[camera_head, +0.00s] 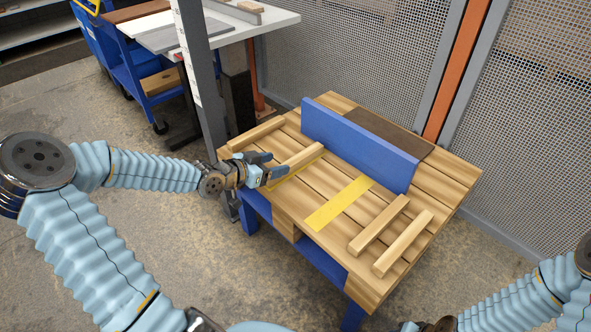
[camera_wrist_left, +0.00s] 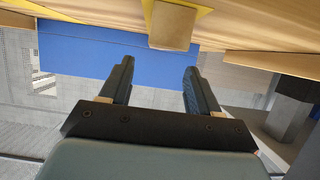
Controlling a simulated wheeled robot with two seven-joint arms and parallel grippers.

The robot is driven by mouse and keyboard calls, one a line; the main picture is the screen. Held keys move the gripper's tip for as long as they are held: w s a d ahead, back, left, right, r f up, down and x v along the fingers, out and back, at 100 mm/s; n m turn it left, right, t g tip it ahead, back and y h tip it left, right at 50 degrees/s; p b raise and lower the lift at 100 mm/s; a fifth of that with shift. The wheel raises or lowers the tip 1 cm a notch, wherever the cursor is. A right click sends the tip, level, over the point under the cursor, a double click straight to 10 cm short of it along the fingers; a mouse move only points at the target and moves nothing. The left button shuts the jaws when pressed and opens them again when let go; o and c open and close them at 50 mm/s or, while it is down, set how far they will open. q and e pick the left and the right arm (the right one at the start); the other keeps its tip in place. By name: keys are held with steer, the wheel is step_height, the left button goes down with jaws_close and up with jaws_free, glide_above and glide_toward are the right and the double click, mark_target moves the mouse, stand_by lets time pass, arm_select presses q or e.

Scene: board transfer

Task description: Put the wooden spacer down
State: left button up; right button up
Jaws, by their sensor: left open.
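A wooden spacer (camera_head: 303,156), a pale square bar, lies on a yellow strip (camera_head: 294,173) on the slatted wooden table top, in front of the blue upright board. My left gripper (camera_head: 268,172) is open at the near end of this spacer, by the table's left edge. In the left wrist view the spacer's end face (camera_wrist_left: 172,26) shows just beyond the fingertips of my left gripper (camera_wrist_left: 158,65). A gap shows between the fingertips and the spacer, and nothing is between the fingers. My right gripper is outside the view.
A blue board (camera_head: 358,146) stands upright across the table. Another yellow strip (camera_head: 340,203) lies bare in the middle. More wooden bars lie at the left (camera_head: 256,133) and right (camera_head: 378,224). A grey post (camera_head: 202,80) stands left of the table; mesh fencing (camera_head: 350,60) is behind.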

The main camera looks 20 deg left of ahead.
mark_target(295, 159)
arm_select(q)
steer(key=b+x, duration=0.2)
steer(key=x, duration=0.3)
steer(key=shift+d+f, duration=0.15)
steer(key=shift+f, duration=0.1)
steer(key=shift+w+d+f, duration=0.1)
steer(key=shift+w+d, duration=0.05)
steer(key=shift+w, duration=0.3)
jaws_close()
